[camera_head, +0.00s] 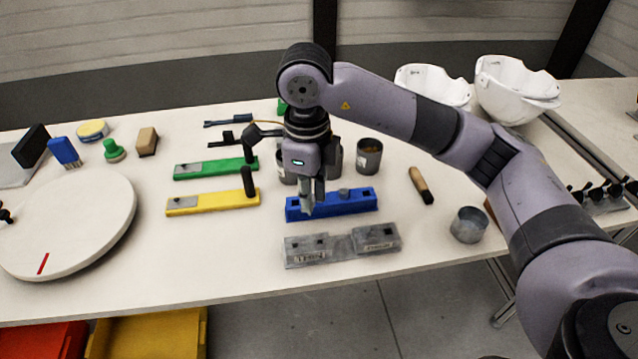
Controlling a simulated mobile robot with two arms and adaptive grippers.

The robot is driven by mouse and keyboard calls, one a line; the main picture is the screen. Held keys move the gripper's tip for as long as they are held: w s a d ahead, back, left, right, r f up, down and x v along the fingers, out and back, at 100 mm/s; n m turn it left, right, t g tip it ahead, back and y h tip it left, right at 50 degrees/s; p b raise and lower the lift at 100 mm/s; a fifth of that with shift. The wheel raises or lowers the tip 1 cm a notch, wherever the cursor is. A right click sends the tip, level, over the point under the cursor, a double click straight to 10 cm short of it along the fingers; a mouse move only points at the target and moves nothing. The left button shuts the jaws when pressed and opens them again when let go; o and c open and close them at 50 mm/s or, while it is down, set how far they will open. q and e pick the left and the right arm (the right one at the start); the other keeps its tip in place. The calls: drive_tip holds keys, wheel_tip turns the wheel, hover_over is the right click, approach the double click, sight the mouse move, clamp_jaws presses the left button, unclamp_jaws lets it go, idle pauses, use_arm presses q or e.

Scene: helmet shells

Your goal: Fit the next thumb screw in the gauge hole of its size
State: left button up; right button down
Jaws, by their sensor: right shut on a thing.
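My right gripper (309,196) reaches down over the left end of the blue bar (360,204). It is shut on a small piece, probably a thumb screw, mostly hidden by the fingers; whether it touches the bar or sits in a hole I cannot tell. A small grey knob (343,193) stands on the middle of the blue bar, and a dark square mark shows at its right end. My left gripper is not in view.
A grey clear-looking block (340,246) lies in front of the blue bar. A metal cup (468,225) and a wooden-handled tool (420,186) are to the right. Cups (369,155) stand behind.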

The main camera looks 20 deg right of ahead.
drive_tip(key=shift+s+a+f+b, duration=0.2)
drive_tip(key=shift+a+f+b, duration=0.1)
drive_tip(key=shift+a+f, duration=0.2)
drive_tip(key=shift+s+a+f+b, duration=0.15)
drive_tip(key=shift+a+f+b, duration=0.15)
drive_tip(key=shift+a+f, duration=0.2)
drive_tip(key=shift+s+a+f+b, duration=0.2)
drive_tip(key=shift+a+f+b, duration=0.25)
drive_tip(key=shift+a+f, duration=0.05)
drive_tip(key=shift+s+a+f, duration=0.1)
drive_tip(key=shift+a+f, duration=0.1)
drive_tip(key=shift+a, duration=0.2)
drive_tip(key=shift+f, duration=0.1)
drive_tip(key=shift+f+b, duration=0.5)
drive_tip(key=shift+b, duration=0.25)
drive_tip(key=shift+f+b, duration=0.45)
drive_tip(key=shift+b, duration=0.15)
